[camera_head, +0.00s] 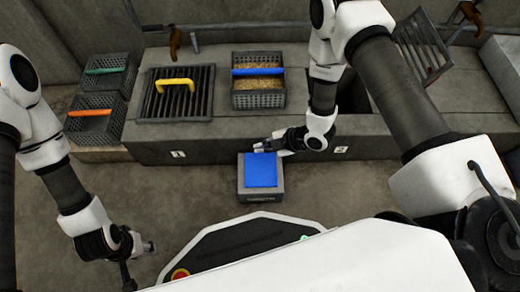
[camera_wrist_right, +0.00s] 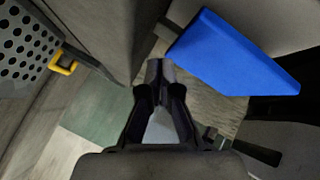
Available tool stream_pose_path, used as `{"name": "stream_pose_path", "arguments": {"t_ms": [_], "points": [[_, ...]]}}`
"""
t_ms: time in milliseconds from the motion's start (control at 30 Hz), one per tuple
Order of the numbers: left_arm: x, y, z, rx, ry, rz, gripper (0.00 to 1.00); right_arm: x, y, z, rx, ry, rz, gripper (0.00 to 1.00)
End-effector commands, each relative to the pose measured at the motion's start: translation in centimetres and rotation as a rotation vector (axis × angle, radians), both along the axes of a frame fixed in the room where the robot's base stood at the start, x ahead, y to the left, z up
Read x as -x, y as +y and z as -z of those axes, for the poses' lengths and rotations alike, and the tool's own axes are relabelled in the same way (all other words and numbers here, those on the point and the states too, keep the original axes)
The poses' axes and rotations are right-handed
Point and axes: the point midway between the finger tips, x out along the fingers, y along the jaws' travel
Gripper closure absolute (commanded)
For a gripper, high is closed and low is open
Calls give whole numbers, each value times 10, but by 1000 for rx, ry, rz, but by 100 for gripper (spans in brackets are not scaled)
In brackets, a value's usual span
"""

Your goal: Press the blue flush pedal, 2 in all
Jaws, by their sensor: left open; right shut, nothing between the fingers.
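The blue flush pedal (camera_head: 261,172) is a flat blue plate on a small grey block (camera_head: 262,197) on the floor, in front of the counter. My right gripper (camera_head: 262,146) is shut and empty at the pedal's far edge in the head view; whether it touches cannot be told. In the right wrist view its fingertips (camera_wrist_right: 158,68) are together, and the blue pedal (camera_wrist_right: 236,55) lies to their upper right. How far the pedal is pressed cannot be told. My left gripper (camera_head: 138,262) is open and empty at the lower left, away from the pedal.
On the counter (camera_head: 220,150) stand a grate with a yellow handle (camera_head: 176,84) and a grain basket with a blue handle (camera_head: 258,72). Baskets with green (camera_head: 104,71) and orange (camera_head: 90,113) handles stand left. A tilted grate (camera_head: 422,45) is at the right. Floor left of the pedal is clear.

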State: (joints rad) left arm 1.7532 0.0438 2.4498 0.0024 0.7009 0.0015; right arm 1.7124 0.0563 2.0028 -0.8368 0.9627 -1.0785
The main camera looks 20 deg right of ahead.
Motion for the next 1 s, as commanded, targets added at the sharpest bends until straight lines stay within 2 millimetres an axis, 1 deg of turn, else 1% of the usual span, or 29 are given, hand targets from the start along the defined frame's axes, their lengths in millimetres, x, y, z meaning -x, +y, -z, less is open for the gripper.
{"name": "stream_pose_path", "arguments": {"t_ms": [33, 300, 367, 1000], "points": [[0, 0, -11, 0, 0, 0, 54, 0, 0, -12, 0, 0, 0, 100], [0, 0, -37, 0, -1, 0, 54, -1, 0, -39, 0, -1, 1, 100], [0, 0, -41, 0, -1, 0, 54, -1, 0, -43, 0, -1, 1, 100], [0, 0, -40, 0, 0, 0, 54, -1, 0, -42, 0, -1, 1, 100]]}}
